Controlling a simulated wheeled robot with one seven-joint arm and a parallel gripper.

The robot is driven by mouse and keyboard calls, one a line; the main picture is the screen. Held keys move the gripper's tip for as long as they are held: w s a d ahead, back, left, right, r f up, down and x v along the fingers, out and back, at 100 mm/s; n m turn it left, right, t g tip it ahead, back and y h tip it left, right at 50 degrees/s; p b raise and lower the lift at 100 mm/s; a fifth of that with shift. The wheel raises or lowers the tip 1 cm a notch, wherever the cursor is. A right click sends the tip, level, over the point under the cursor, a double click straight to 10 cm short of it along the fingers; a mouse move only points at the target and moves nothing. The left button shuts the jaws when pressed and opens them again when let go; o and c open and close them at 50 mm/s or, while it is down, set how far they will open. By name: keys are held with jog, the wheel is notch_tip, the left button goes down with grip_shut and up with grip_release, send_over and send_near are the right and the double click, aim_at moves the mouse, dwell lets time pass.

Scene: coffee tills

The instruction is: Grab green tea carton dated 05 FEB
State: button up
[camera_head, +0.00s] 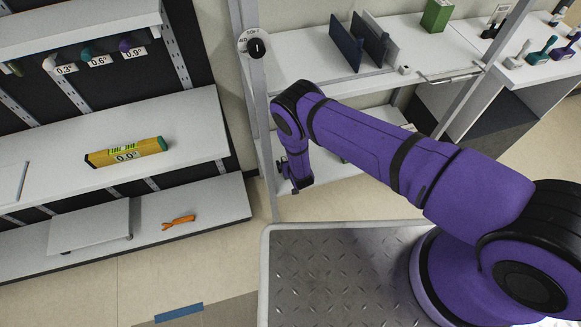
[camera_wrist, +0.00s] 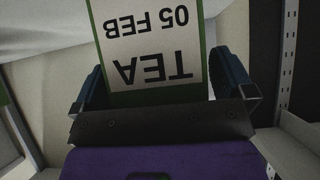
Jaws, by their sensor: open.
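A green carton (camera_wrist: 152,75) with a white label reading "TEA 05 FEB" shows upside down in the wrist view. It is between the two fingers of my open gripper (camera_wrist: 158,68), with a finger close to each side. I cannot tell whether either finger touches it. In the head view my gripper (camera_head: 292,181) hangs low at the left end of the white shelf unit, below its upper shelf. The carton in front of it cannot be made out there.
Another green carton (camera_head: 437,15) stands on the upper white shelf (camera_head: 300,65), near dark upright panels (camera_head: 368,40). At left, shelves hold a yellow spirit level (camera_head: 126,152) and an orange tool (camera_head: 178,221). A post (camera_head: 254,100) stands close to my arm.

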jog(key=c, duration=1)
jog(key=shift+r, duration=0.1)
